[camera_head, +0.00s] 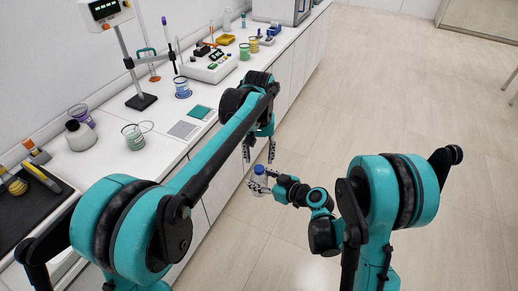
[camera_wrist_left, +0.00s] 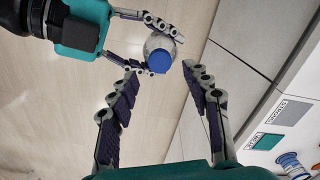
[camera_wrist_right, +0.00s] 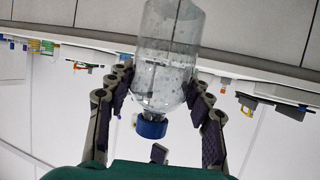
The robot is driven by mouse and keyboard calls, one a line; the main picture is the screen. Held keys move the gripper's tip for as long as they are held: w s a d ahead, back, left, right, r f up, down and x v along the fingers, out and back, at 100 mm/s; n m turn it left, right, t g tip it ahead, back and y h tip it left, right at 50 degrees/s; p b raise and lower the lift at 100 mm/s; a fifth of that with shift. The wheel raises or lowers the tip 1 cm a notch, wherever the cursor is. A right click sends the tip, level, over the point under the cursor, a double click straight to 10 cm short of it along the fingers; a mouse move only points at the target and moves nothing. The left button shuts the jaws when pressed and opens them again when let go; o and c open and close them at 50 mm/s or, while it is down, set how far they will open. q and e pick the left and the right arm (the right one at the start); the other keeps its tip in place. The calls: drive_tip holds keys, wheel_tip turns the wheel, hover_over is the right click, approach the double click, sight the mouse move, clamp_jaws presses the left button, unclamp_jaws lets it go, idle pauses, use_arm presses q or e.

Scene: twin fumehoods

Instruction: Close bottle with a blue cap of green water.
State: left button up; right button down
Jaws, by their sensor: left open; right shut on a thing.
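A clear bottle (camera_head: 258,187) with a blue cap (camera_head: 259,169) is held off the bench, over the floor. My right gripper (camera_wrist_right: 160,88) is shut around the bottle's sides. In the right wrist view the bottle (camera_wrist_right: 168,40) looks colourless and speckled; no green shows in it. The blue cap (camera_wrist_right: 151,127) sits at its neck; I cannot tell how tight it is. My left gripper (camera_head: 259,154) is open and points down just above the cap. In the left wrist view the cap (camera_wrist_left: 160,62) lies between the left fingertips (camera_wrist_left: 161,72), apparently apart from them.
The white bench on the left carries a green beaker (camera_head: 133,138), a blue beaker (camera_head: 183,88), a purple-topped flask (camera_head: 83,116), a stand (camera_head: 142,101) and a grey pad (camera_head: 184,130) beside a green pad (camera_head: 202,112). The floor on the right (camera_head: 400,110) is clear.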

sight(259, 168)
use_arm(q)
wheel_tip(259, 168, down, 5)
idle(0.3)
clamp_jaws()
drive_tip(key=shift+o, duration=0.4)
unclamp_jaws()
drive_tip(key=shift+r, duration=0.15)
